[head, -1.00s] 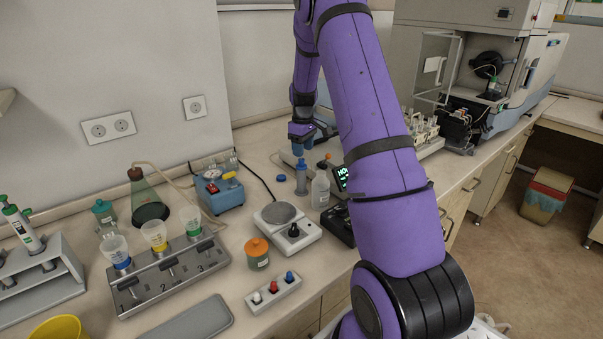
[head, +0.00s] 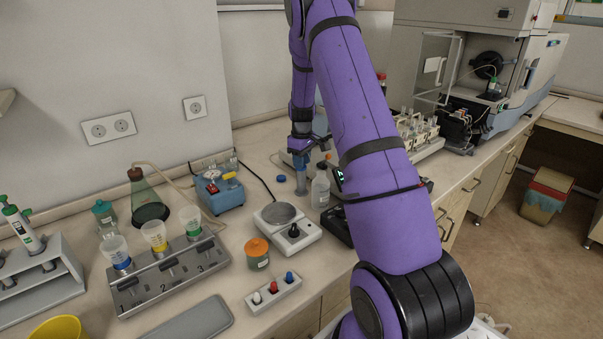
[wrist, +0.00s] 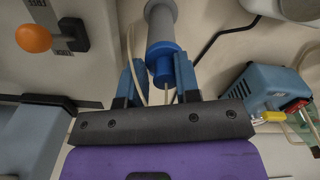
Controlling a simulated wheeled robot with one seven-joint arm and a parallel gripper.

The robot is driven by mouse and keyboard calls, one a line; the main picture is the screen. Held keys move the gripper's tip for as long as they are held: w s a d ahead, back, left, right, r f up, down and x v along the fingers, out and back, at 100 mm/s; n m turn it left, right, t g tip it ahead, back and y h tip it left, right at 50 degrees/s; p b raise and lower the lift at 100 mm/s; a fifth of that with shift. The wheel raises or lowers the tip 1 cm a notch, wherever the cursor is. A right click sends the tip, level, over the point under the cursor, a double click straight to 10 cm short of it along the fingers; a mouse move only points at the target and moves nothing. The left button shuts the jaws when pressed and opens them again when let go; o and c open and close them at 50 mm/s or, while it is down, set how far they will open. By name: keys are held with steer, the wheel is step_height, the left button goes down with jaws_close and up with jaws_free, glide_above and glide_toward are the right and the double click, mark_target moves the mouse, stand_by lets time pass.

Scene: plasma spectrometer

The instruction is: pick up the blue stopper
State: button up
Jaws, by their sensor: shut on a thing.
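My gripper (head: 301,156) is at the top of a grey column with blue ends (head: 302,184) that stands upright on the bench. In the wrist view the two blue fingers of my gripper (wrist: 160,72) are on either side of the blue stopper (wrist: 162,73), a narrow blue piece at the column's near end, and are shut on it. The grey body of the column (wrist: 161,16) runs on beyond a wider blue collar. In the head view my fingers largely hide the stopper. The stopper and column look in line; I cannot see a gap between them.
A blue device (head: 219,190) and a balance (head: 286,228) stand nearer on the bench. Thin tubing passes near my fingers.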

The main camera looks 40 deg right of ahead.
step_height(320, 180, up, 18)
jaws_close()
stand_by(0.5)
steer(key=s+f, duration=0.3)
steer(key=s, duration=0.7)
steer(key=shift+a+f, duration=0.3)
steer(key=shift+f, duration=0.05)
step_height(320, 180, down, 10)
stand_by(4.5)
